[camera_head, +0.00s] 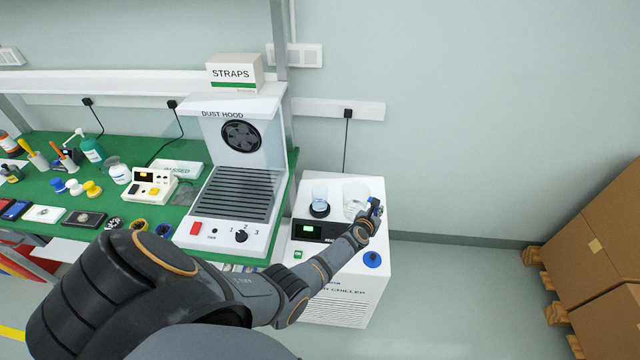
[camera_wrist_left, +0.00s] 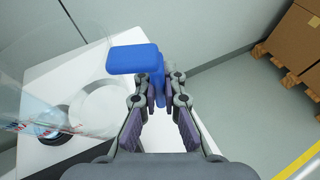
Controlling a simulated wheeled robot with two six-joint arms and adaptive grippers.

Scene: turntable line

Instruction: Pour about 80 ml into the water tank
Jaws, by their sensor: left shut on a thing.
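My left gripper (camera_head: 374,213) is at the right edge of the white chiller (camera_head: 345,300). In the left wrist view its fingers (camera_wrist_left: 160,100) are shut on a blue handle (camera_wrist_left: 133,59). The handle appears to belong to a clear vessel (camera_head: 355,196) above the chiller top; how much it holds is unclear. Clear walls (camera_wrist_left: 40,65) with red marks fill the left of the wrist view. Left of this vessel, a clear container with bluish contents (camera_head: 320,193) stands at a black ring, probably the water tank. I see no stream. My right gripper is not in view.
A blue round cap (camera_head: 372,260) lies on the chiller's front right. A lit display (camera_head: 309,229) faces front. The dust hood (camera_head: 235,190) and cluttered green bench stand to the left. Cardboard boxes (camera_head: 590,250) stand at the far right, with clear floor between.

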